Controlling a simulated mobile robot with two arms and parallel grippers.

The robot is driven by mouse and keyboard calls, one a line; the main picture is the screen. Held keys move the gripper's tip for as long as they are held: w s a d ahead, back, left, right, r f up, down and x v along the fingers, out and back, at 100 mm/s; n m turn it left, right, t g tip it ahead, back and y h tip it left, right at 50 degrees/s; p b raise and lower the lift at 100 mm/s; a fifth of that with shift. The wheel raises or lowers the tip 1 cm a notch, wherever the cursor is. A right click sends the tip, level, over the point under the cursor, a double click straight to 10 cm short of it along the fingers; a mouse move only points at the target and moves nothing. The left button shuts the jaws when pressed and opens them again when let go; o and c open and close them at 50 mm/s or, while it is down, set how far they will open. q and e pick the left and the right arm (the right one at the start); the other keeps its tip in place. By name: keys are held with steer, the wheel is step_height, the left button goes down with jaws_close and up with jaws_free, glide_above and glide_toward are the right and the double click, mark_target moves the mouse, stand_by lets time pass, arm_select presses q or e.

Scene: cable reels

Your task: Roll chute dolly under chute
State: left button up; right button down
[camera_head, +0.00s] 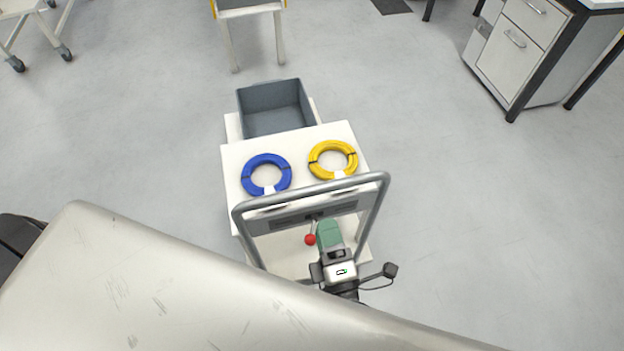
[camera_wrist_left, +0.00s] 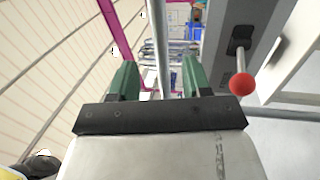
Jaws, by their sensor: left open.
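The dolly is a white cart (camera_head: 236,160) with a grey tube push handle (camera_head: 310,190) at its near end. A blue cable coil (camera_head: 266,175), a yellow cable coil (camera_head: 333,160) and a grey bin (camera_head: 272,95) are on it. A red-knobbed lever (camera_head: 310,239) sits below the handle and also shows in the left wrist view (camera_wrist_left: 241,83). My left gripper (camera_head: 329,224) is open beside the lever, near the handle. In the left wrist view, a grey bar (camera_wrist_left: 160,40) appears between its green fingers (camera_wrist_left: 156,75); contact cannot be told. My right gripper is out of view.
A white-legged stand (camera_head: 250,12), possibly the chute's frame, is beyond the bin, cut off by the top edge. A drawer cabinet (camera_head: 515,50) stands far right and a wheeled rack (camera_head: 40,30) far left. The floor (camera_head: 450,200) between is clear.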

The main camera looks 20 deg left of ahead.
arm_select(q)
steer(key=p+x, duration=0.1)
steer(key=x, duration=0.9)
steer(key=shift+w+a+p, duration=0.2)
steer(key=shift+a+p, duration=0.1)
steer(key=shift+r, duration=0.1)
jaws_close()
